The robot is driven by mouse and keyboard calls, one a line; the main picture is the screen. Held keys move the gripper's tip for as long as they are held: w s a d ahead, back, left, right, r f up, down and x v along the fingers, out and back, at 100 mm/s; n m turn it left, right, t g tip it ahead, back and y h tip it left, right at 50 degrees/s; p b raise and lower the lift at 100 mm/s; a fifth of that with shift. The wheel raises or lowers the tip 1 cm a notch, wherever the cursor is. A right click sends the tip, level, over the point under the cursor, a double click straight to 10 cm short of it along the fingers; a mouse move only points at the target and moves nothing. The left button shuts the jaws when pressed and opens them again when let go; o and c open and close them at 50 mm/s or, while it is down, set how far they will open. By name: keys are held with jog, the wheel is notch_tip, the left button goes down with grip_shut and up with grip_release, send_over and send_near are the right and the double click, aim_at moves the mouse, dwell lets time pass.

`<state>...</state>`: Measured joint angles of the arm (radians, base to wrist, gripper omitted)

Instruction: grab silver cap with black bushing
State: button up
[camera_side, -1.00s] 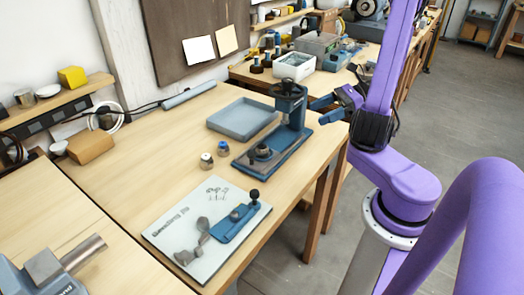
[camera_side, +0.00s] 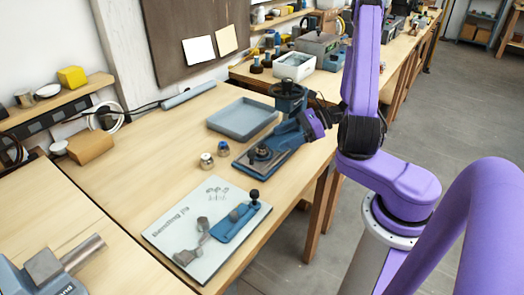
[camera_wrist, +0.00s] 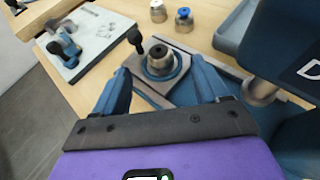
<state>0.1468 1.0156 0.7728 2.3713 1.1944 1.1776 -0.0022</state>
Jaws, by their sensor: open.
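A silver cap with a black centre (camera_wrist: 159,56) sits upright in the round seat of the blue press base (camera_wrist: 182,82). In the side view the cap (camera_side: 262,151) looks small and dark on the press base. My gripper (camera_wrist: 158,72) is open, with one blue finger on each side of the cap in the wrist view and nothing held. In the side view my gripper (camera_side: 284,137) is over the press base, close to the cap, and hides part of the press column. I cannot tell whether the fingers touch the cap.
A silver cap with a white top (camera_side: 206,160) and one with a blue top (camera_side: 223,148) stand left of the press. A blue-grey tray (camera_side: 238,118) lies behind. A white board (camera_side: 190,226) with a blue fixture lies in front. The press head (camera_wrist: 285,45) stands close right of the fingers.

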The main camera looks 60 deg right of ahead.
aim_at(265, 145)
jog(key=shift+x, duration=3)
jog(key=c, duration=1.2)
